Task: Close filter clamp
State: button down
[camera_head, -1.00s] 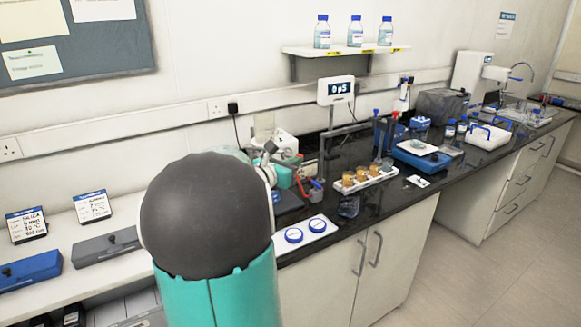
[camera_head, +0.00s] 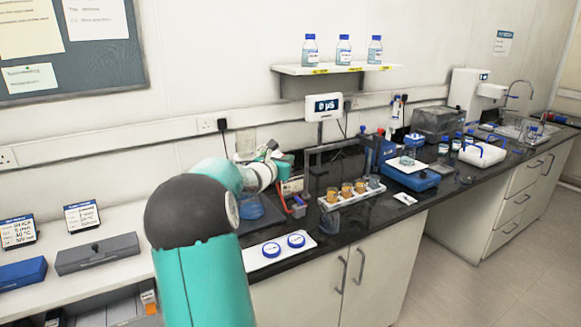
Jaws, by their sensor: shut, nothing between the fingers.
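My gripper (camera_head: 271,150) is at the end of my arm, over the back of the dark bench. It is shut and empty, and its fingertips are small and hard to make out. A clear glass vessel (camera_head: 245,143) stands just behind and left of it. A flask with blue liquid (camera_head: 250,208) shows below my arm. My arm hides much of the filter setup, so the clamp's state cannot be seen.
A white tray with two blue-rimmed discs (camera_head: 283,247) lies at the front edge. A white rack with several amber jars (camera_head: 350,192) stands to the right, beside a grey stand. A display box (camera_head: 324,107) is above it. A shelf with bottles (camera_head: 335,68) hangs higher.

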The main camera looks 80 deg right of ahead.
jog(key=shift+w+d+f, duration=0.1)
jog(key=shift+w+d, duration=0.2)
jog(key=shift+d, duration=0.4)
jog(key=shift+w+d+r, duration=0.1)
jog(key=shift+w+d, duration=0.2)
jog(key=shift+d, duration=0.4)
jog(key=shift+w+d+f, duration=0.1)
jog(key=shift+w+d, duration=0.2)
jog(key=shift+d, duration=0.4)
jog(key=shift+s+a, duration=0.1)
